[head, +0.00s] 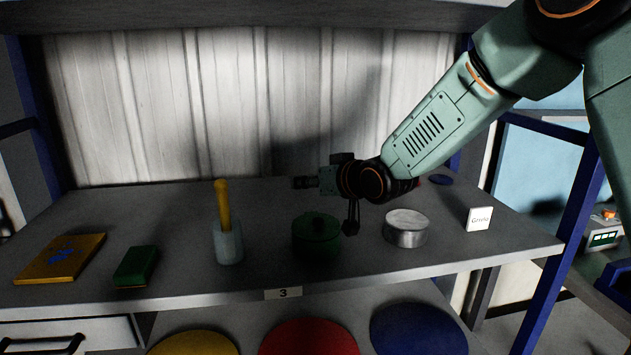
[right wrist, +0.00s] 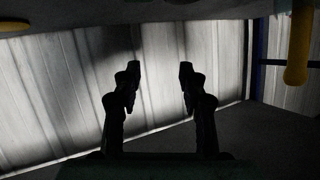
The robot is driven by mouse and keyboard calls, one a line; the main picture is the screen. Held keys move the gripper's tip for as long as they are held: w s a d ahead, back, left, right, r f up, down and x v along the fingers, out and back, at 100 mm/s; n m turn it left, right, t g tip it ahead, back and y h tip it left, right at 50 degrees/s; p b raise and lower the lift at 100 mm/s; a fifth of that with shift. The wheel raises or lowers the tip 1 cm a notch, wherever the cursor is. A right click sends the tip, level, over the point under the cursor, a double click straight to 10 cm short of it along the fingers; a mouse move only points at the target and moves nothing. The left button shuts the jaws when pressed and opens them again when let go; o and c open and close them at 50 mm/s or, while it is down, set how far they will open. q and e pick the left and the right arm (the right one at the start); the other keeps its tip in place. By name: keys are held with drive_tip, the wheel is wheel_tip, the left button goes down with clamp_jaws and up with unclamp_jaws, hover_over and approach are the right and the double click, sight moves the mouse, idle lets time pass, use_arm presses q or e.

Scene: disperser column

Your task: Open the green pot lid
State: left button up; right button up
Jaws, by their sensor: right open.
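The dark green pot (head: 316,240) stands upright on the shelf, near its front edge, in the head view. Its green lid (head: 317,221) appears to sit on top, but the dark shading hides the seam. My right gripper (head: 352,230) hangs just right of the pot in the head view, with a finger pointing down; I cannot tell whether it touches the pot. In the right wrist view my right gripper (right wrist: 160,72) has its two fingers spread with nothing between them. The pot cannot be made out there. My left gripper is not in view.
A cup with a yellow-handled pestle (head: 223,205) stands left of the pot, a silver tin (head: 407,229) right. Coloured stools (head: 308,338) stand below the shelf.

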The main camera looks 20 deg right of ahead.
drive_tip(key=v, duration=0.7)
drive_tip(key=shift+s+d, duration=0.1)
drive_tip(key=shift+d, duration=0.05)
drive_tip(key=shift+s+r, duration=0.15)
idle(0.3)
